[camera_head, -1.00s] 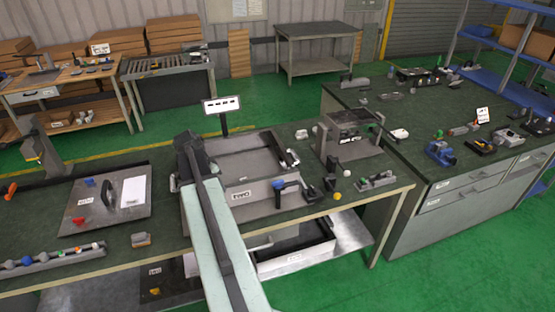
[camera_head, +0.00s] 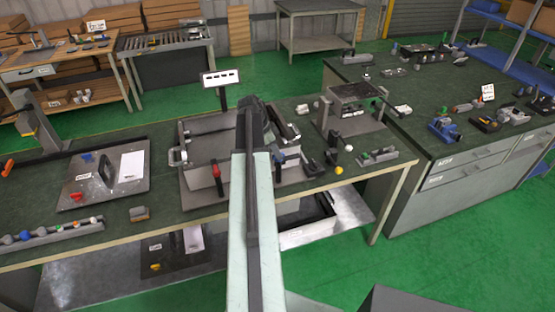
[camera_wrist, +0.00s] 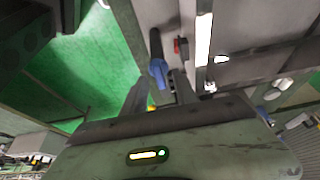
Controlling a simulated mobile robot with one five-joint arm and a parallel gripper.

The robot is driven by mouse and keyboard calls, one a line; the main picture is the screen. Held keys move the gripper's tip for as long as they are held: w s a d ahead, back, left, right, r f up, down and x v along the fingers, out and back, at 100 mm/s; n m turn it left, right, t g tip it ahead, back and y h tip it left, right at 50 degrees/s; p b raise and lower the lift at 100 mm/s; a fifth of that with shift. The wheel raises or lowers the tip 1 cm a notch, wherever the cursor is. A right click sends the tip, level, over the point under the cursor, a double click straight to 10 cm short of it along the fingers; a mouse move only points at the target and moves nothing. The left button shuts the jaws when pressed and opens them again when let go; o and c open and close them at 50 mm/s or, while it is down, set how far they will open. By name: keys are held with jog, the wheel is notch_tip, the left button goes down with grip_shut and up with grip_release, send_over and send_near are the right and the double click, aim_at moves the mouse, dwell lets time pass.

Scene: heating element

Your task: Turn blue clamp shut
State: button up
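The blue clamp (camera_wrist: 158,70) shows in the wrist view as a blue handle with a dark stem above it, on a grey fixture. My gripper (camera_wrist: 160,76) has its two dark fingers apart, with the blue handle between or just beyond the fingertips. I cannot tell whether they touch it. A red clamp (camera_head: 217,171) stands on the front of the grey fixture (camera_head: 200,190), left of my arm; a red part (camera_wrist: 178,46) shows beside the blue handle in the wrist view.
A small sign (camera_head: 222,78) stands behind the fixture. A grey plate (camera_head: 75,190) with a white sheet lies to the left, and a rack of knobs (camera_head: 50,236) at the front left. Small black fixtures (camera_head: 315,168) stand close on the right. Another green-topped bench (camera_head: 420,100) is at right.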

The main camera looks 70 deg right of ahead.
jog(key=shift+s+d+f, duration=0.1)
jog(key=shift+d+f, duration=0.05)
jog(key=shift+f, duration=0.5)
jog(key=shift+r, duration=0.15)
jog(key=shift+c, duration=0.3)
grip_shut()
jog(key=shift+d+r, duration=0.1)
dwell(0.4)
